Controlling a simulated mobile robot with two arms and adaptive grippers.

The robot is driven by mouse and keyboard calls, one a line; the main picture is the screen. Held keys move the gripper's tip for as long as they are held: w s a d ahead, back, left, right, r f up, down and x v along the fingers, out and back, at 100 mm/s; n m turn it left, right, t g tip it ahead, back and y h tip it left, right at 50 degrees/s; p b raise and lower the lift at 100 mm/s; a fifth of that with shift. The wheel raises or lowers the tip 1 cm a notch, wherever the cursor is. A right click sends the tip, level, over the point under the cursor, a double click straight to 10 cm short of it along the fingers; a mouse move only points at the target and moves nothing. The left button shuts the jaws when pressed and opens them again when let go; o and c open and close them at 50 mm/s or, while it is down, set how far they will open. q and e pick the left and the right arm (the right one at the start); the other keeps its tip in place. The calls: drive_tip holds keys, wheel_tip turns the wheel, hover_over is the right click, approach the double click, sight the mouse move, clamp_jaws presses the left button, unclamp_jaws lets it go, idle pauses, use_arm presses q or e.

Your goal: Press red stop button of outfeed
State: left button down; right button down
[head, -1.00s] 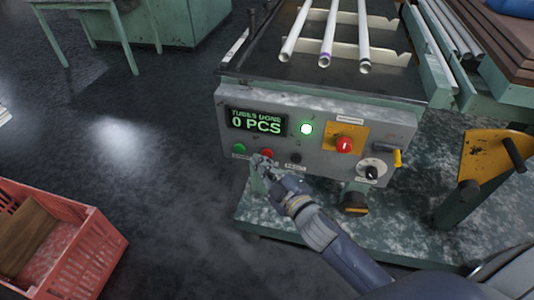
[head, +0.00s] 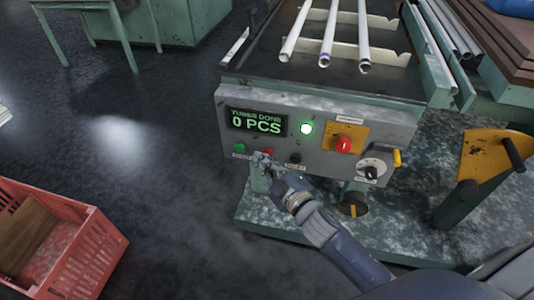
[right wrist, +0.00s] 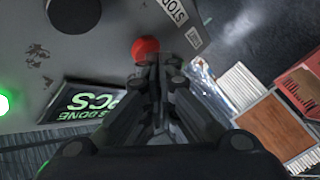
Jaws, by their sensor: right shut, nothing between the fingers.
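The grey outfeed control panel (head: 318,116) faces me. Its small red stop button (head: 267,152) is on the lower left, partly hidden by my right gripper (head: 262,158). In the right wrist view the red button (right wrist: 145,46) stands beside a label (right wrist: 175,10) reading STOP. The shut, empty fingertips of my right gripper (right wrist: 153,62) overlap the button's edge in that view; I cannot tell whether they touch it. My left gripper is not in view.
A green button (head: 239,148) sits left of the red one, and a black button (head: 295,158) right. A larger red knob (head: 344,145) is on a yellow plate. The display (head: 257,121) reads 0 PCS beside a lit green lamp (head: 306,128). A red crate (head: 85,255) stands lower left.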

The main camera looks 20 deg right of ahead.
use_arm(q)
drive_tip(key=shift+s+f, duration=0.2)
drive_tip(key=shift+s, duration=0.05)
use_arm(e)
drive_tip(key=shift+w+d, duration=0.2)
drive_tip(key=shift+w, duration=0.05)
idle(0.3)
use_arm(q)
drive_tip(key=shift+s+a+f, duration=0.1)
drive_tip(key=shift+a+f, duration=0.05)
use_arm(e)
drive_tip(key=shift+s+a, duration=0.55)
drive_tip(key=shift+s, duration=0.2)
use_arm(q)
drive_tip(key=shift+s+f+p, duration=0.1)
drive_tip(key=shift+p, duration=0.2)
use_arm(e)
drive_tip(key=s+a, duration=0.2)
drive_tip(key=s, duration=0.2)
drive_tip(key=shift+s+a, duration=0.1)
drive_tip(key=shift+a, duration=0.3)
